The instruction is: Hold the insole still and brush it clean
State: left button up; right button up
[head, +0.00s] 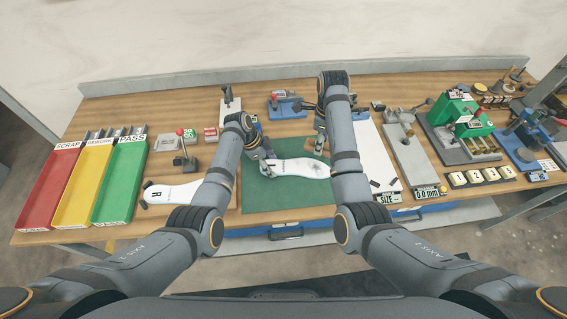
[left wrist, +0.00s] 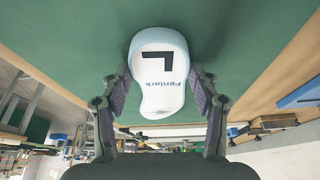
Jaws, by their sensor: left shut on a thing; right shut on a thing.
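The white insole (head: 290,169) lies on the green mat (head: 262,194), with dark specks on its right half in the head view. My left gripper (head: 268,161) is shut on the insole's left end. The left wrist view shows the insole (left wrist: 163,68), marked "L" and "Fenlark", between the two fingers of the left gripper (left wrist: 160,103). I cannot tell whether the brush touches the insole.
Red (head: 62,188), yellow (head: 89,186) and green (head: 122,182) trays stand at the left. A white panel (head: 371,158) and a green press (head: 456,116) stand at the right. The mat's front is clear.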

dwell(0.5)
jog(key=shift+f, duration=4.1)
